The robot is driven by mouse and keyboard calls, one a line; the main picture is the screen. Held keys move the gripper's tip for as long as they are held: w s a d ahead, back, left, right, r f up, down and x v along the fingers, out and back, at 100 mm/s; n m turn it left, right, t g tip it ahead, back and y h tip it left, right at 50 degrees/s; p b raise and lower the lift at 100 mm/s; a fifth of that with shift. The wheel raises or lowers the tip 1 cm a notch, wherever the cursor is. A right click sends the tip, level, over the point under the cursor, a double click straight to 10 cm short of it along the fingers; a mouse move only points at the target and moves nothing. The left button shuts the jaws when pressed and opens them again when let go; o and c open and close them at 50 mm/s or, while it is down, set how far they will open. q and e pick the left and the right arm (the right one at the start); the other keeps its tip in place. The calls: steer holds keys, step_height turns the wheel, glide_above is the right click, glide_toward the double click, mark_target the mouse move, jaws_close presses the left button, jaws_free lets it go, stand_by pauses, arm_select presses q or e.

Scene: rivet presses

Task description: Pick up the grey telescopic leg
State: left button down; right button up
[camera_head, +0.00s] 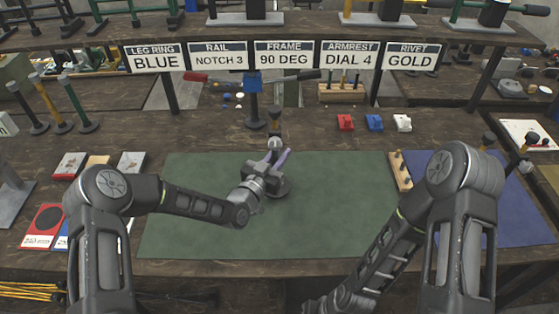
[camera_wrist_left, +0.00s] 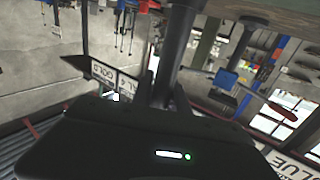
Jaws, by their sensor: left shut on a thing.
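My left gripper (camera_head: 276,157) is above the green mat (camera_head: 190,210), shut on a dark grey upright leg (camera_head: 275,123). The leg's top shows above the fingers, and a round dark base (camera_head: 279,187) shows below them. The gripper hides the leg's middle. In the left wrist view the grey leg (camera_wrist_left: 181,45) is a dark pole rising from between the fingers. I cannot tell whether its base touches the mat. My right arm reaches down to the bottom edge, and its gripper is not in view.
Several coloured legs (camera_head: 72,95) stand at the left. A post with a blue block (camera_head: 252,84) stands behind the gripper. Red, blue and white blocks (camera_head: 375,122) sit at the back right. A blue mat (camera_head: 500,210) is at the right. The green mat is mostly clear.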

mark_target(280, 135)
arm_select(q)
step_height(280, 135, up, 8)
steer(key=shift+f, duration=0.1)
stand_by(0.6)
step_height(280, 135, down, 8)
stand_by(0.3)
steer(key=shift+f, duration=0.25)
steer(key=shift+f, duration=0.75)
stand_by(0.5)
steer(key=shift+f, duration=0.1)
